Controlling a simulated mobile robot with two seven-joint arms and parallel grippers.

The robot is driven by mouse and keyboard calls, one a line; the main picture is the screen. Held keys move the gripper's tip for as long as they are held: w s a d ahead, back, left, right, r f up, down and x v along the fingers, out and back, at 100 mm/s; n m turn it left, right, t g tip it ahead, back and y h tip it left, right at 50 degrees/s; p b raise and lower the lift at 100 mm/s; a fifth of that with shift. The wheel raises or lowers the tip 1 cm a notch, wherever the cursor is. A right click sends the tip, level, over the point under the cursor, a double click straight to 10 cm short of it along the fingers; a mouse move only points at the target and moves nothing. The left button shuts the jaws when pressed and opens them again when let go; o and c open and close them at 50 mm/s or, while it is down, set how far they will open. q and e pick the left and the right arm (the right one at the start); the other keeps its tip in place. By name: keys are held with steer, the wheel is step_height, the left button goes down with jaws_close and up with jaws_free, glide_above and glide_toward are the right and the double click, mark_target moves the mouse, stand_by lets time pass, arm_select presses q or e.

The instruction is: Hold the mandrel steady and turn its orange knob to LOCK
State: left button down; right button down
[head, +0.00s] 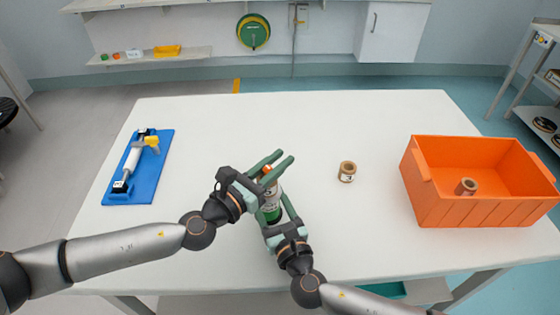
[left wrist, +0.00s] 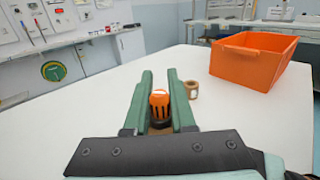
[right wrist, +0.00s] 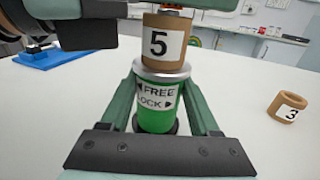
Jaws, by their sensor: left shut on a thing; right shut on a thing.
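The mandrel (head: 271,214) stands upright on the white table, with a green body and a silver collar. Its label (right wrist: 156,97) reads FREE with a left arrow and LOCK with a right arrow. A brown core marked 5 (right wrist: 165,43) sits on it above the collar. My right gripper (right wrist: 158,75) is shut around the green body. My left gripper (head: 281,159) is shut on the orange knob (left wrist: 159,103) at the top, with one finger on each side. The knob's setting cannot be read. In the head view, the fingers partly hide the knob and mandrel.
A loose core marked 3 (head: 347,172) stands right of the mandrel. An orange crate (head: 462,208) with a core (head: 466,187) inside is at the right. A blue board (head: 120,188) with a white roller device (head: 132,160) lies at the left. The table's back middle is clear.

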arm_select(q)
steer(key=n+t+y, duration=0.2)
steer(key=y, duration=0.1)
steer(key=n+t+y, duration=0.1)
steer(key=n+y, duration=0.1)
steer(key=shift+w+a+r, duration=0.1)
steer(key=shift+w+a, duration=0.1)
steer(key=shift+w, duration=0.1)
steer(key=shift+w+a+n+t+y, duration=0.15)
steer(key=shift+a+n+t+y, duration=0.15)
steer(key=shift+n+t+y, duration=0.65)
steer(key=shift+g+y, duration=0.25)
steer(key=shift+g, duration=0.1)
steer(key=c, duration=0.7)
jaws_free()
steer(key=shift+m, duration=0.25)
steer(key=shift+c, duration=0.2)
steer(key=shift+a, duration=0.1)
steer(key=v, duration=1.2)
